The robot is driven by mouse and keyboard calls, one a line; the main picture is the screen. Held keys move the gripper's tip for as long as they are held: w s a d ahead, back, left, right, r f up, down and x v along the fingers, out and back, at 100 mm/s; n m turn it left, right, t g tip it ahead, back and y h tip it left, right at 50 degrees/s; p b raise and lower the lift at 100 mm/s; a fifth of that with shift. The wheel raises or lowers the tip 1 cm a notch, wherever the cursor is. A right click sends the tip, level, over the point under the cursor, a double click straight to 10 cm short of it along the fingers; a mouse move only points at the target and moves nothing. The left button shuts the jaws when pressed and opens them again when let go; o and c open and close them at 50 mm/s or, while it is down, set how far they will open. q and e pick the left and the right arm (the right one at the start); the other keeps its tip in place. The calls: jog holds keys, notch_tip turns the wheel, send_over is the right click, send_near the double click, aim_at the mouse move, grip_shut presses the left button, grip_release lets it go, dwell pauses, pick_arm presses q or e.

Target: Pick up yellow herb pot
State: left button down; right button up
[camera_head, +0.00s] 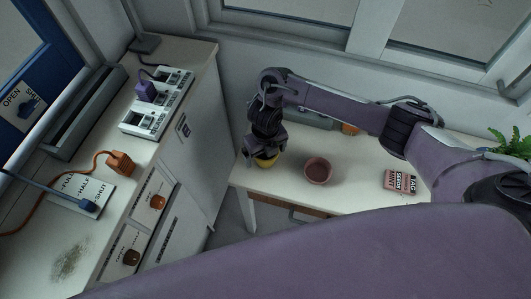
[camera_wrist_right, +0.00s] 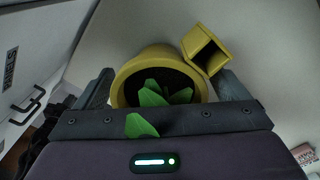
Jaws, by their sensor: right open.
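The yellow herb pot (camera_head: 266,161) stands on the white table near its left end, mostly hidden behind my right gripper (camera_head: 254,150) in the head view. In the right wrist view the yellow herb pot (camera_wrist_right: 128,84) shows from above, with dark soil, green leaves and a square yellow handle (camera_wrist_right: 206,50) at its upper right. My right gripper (camera_wrist_right: 168,95) is open, with one finger on each side of the pot. The right finger is close to the handle; I cannot tell whether either finger touches. My left gripper is not in view.
A pinkish-red pot (camera_head: 318,170) stands right of the yellow pot on the table (camera_head: 350,193). A seed tag box (camera_head: 399,182) lies farther right. An orange object (camera_head: 350,129) is behind my arm. A white cabinet (camera_head: 185,140) with plugs and switches stands left, across a gap.

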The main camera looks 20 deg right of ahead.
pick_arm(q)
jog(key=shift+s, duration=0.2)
pick_arm(e)
jog(key=c, duration=0.9)
jog(key=shift+r, duration=0.15)
jog(key=shift+c, duration=0.2)
